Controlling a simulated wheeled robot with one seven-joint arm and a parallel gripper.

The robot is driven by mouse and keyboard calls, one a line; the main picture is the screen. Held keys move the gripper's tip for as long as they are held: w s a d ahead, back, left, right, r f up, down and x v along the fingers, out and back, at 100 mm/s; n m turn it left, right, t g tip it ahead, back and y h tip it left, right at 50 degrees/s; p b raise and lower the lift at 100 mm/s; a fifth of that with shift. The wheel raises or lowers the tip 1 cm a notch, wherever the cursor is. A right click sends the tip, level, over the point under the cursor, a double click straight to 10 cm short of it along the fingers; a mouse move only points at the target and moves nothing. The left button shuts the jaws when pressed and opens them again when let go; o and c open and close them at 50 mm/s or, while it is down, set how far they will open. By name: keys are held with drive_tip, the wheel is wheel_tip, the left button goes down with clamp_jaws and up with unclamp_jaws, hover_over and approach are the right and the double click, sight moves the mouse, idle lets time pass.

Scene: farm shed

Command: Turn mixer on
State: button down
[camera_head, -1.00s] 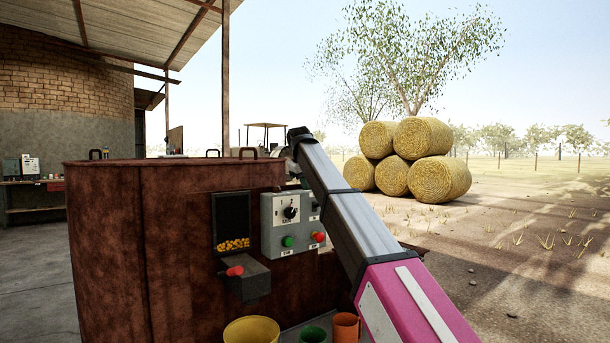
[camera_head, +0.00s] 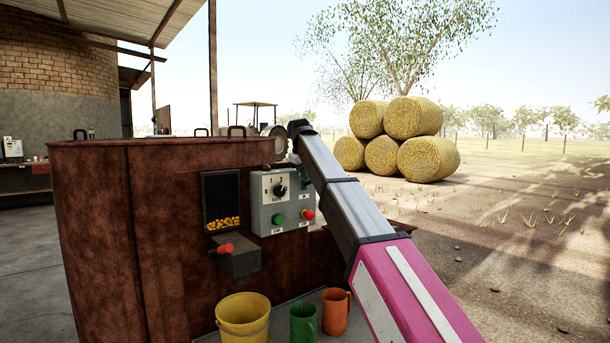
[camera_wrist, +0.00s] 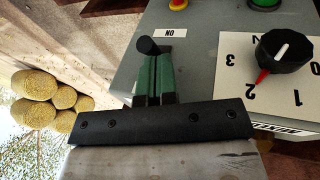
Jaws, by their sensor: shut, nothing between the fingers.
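The mixer (camera_head: 110,230) is a rusty brown metal tank with a grey control box (camera_head: 268,217) on its front. The box has a black dial (camera_head: 280,190), a green button (camera_head: 278,219) and a red button (camera_head: 307,214). In the wrist view, upside down, the dial's red pointer (camera_wrist: 262,77) is towards the 2. A black round-ended lever (camera_wrist: 148,46) stands beside the ON label (camera_wrist: 169,33). My gripper (camera_wrist: 153,66) is shut and empty, its green fingertips right at the lever; I cannot tell if they touch.
A chute with a red handle (camera_head: 226,249) sits left of the box, under a window of yellow grain (camera_head: 222,223). A yellow bucket (camera_head: 243,318), a green jug (camera_head: 303,322) and an orange jug (camera_head: 335,312) stand below. Hay bales (camera_head: 415,117) lie far back; open ground is right.

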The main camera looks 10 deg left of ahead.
drive_tip(key=shift+s+d+f+t+y, duration=0.25)
drive_tip(key=shift+t+y, duration=0.15)
drive_tip(key=shift+y, duration=0.1)
drive_tip(key=f+t+y, duration=0.1)
drive_tip(key=t+y, duration=0.1)
drive_tip(key=s+d+f+m+t+y, duration=0.1)
drive_tip(key=t, duration=0.1)
drive_tip(key=shift+d+f+y, duration=0.15)
drive_tip(key=shift+y, duration=0.25)
idle(0.5)
drive_tip(key=shift+r, duration=0.8)
drive_tip(key=shift+s, duration=0.1)
